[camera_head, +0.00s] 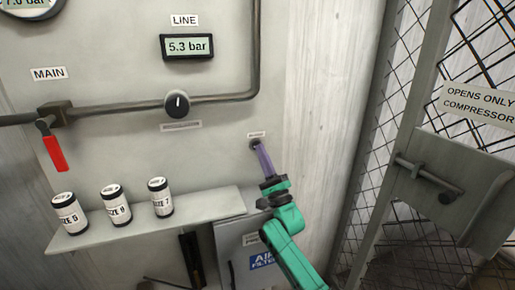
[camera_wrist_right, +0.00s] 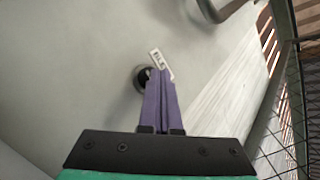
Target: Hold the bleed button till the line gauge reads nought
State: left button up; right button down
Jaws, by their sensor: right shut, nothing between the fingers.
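The line gauge (camera_head: 187,46) under the LINE label reads 5.3 bar. The bleed button (camera_head: 254,143) is a small dark round knob on the grey panel, below a small label. It also shows in the wrist view (camera_wrist_right: 139,79), partly behind my fingers. My right gripper (camera_head: 258,146) is shut and empty, its purple fingertips at the button. In the wrist view the fingertips (camera_wrist_right: 160,72) overlap the button's right edge. I cannot tell whether they press it. My left gripper is not in view.
A round black knob (camera_head: 177,104) sits on the pipe. A red-handled valve (camera_head: 54,150) is by the MAIN label. A shelf (camera_head: 150,222) with 3 canisters is at lower left. A mesh gate with a latch (camera_head: 428,180) stands at right. Bare wall (camera_head: 335,110) lies between.

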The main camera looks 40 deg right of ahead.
jog(key=shift+w+r+y+b, duration=0.15)
jog(key=shift+r+y+b, duration=0.05)
jog(key=shift+y+b, duration=0.15)
dwell(0.4)
jog(key=shift+w+f, duration=0.1)
jog(key=shift+f, duration=0.05)
dwell(2.4)
jog(key=shift+s+a+f+p, duration=0.15)
jog(key=shift+s+f+p, duration=0.15)
jog(key=shift+s+p, duration=0.3)
jog(key=shift+s, duration=0.1)
